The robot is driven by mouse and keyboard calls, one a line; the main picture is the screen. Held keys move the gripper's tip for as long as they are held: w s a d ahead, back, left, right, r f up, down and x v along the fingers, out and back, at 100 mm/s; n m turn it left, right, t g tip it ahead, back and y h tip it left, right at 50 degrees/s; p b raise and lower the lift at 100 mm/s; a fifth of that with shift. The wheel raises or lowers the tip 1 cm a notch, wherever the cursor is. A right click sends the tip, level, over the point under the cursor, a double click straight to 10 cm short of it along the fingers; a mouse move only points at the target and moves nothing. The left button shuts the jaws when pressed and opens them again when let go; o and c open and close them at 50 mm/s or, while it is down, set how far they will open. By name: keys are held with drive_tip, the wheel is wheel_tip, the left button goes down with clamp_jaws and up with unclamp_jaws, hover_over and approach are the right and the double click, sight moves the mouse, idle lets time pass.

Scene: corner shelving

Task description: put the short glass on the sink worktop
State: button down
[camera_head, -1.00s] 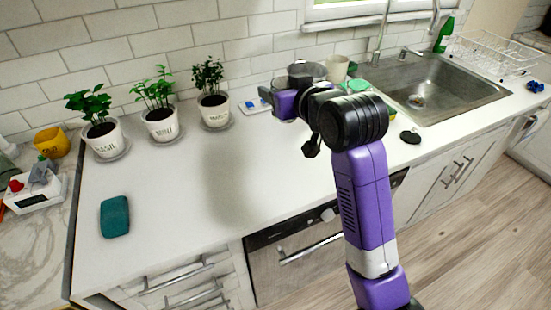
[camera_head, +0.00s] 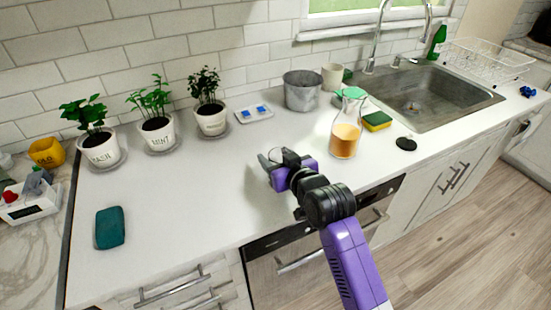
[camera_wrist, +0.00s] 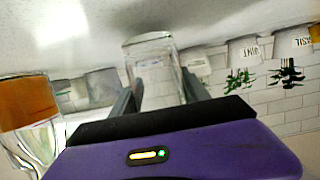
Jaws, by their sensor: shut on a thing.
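My gripper (camera_head: 284,160) is low over the middle of the white worktop (camera_head: 200,185), left of the juice carafe. In the wrist view the short clear glass (camera_wrist: 152,68) stands between the two fingers of my gripper (camera_wrist: 158,95), which are shut on it. In the head view the glass (camera_head: 268,160) is small and partly hidden by my gripper; whether it touches the worktop I cannot tell. The steel sink (camera_head: 425,97) is set into the worktop at the right.
A carafe of orange juice (camera_head: 345,130) stands close to the right of my gripper. Behind are a metal pot (camera_head: 302,92), a white cup (camera_head: 332,76) and several potted herbs. A sponge (camera_head: 377,121) and a dark disc (camera_head: 406,144) lie near the sink. The worktop's left half is mostly clear.

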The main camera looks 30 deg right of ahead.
drive_tip(key=shift+f, duration=0.3)
drive_tip(key=shift+f, duration=0.1)
drive_tip(key=c, duration=0.5)
unclamp_jaws()
drive_tip(key=shift+f, duration=0.1)
drive_tip(key=shift+r, duration=0.25)
drive_tip(key=v, duration=1.2)
drive_tip(key=shift+b, duration=0.35)
drive_tip(key=shift+f, duration=0.1)
